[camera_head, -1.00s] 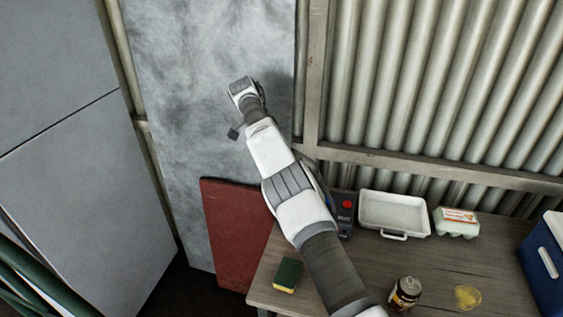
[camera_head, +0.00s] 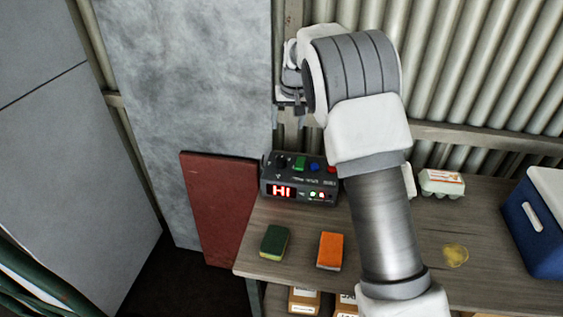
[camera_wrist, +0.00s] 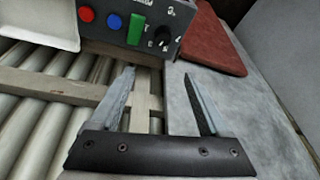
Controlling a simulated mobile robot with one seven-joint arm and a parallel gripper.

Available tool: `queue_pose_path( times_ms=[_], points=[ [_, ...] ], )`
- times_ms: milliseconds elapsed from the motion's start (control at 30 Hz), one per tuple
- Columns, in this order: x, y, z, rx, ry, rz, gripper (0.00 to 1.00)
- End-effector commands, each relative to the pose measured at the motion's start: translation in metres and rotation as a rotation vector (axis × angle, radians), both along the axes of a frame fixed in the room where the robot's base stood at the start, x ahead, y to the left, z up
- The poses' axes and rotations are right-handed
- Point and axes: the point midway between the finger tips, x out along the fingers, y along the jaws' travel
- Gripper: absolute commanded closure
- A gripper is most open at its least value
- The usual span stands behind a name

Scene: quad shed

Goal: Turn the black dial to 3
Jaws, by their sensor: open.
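The black dial (camera_wrist: 164,40) is on the top face of a dark grey control box (camera_wrist: 187,11), with small white marks around it. In the head view the box (camera_head: 265,186) stands at the back left of the table, its red display reading "HI". The dial (camera_head: 281,162) is small and dark there, at the box's left end; I cannot tell its setting. My gripper (camera_head: 290,110) is above and behind the box, open and empty. In the wrist view the open fingers (camera_wrist: 160,70) point towards the dial, apart from it.
The box also bears a green switch (camera_wrist: 136,29), a blue button (camera_wrist: 114,21) and a red button (camera_wrist: 86,14). Two sponges, green (camera_head: 274,242) and orange (camera_head: 330,251), lie in front. An egg carton (camera_head: 441,183) and blue cooler (camera_head: 540,225) are right. A red board (camera_head: 220,208) leans left.

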Motion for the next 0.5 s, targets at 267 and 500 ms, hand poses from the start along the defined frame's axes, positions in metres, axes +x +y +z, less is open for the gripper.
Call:
queue_pose_path(
  times_ms=[267, 500],
  points=[
    [-0.026, -0.004, -0.004, -0.032, -0.079, 0.245, 0.2],
    [-0.025, -0.003, -0.016, -0.043, -0.089, 0.281, 0.2]
  ],
)
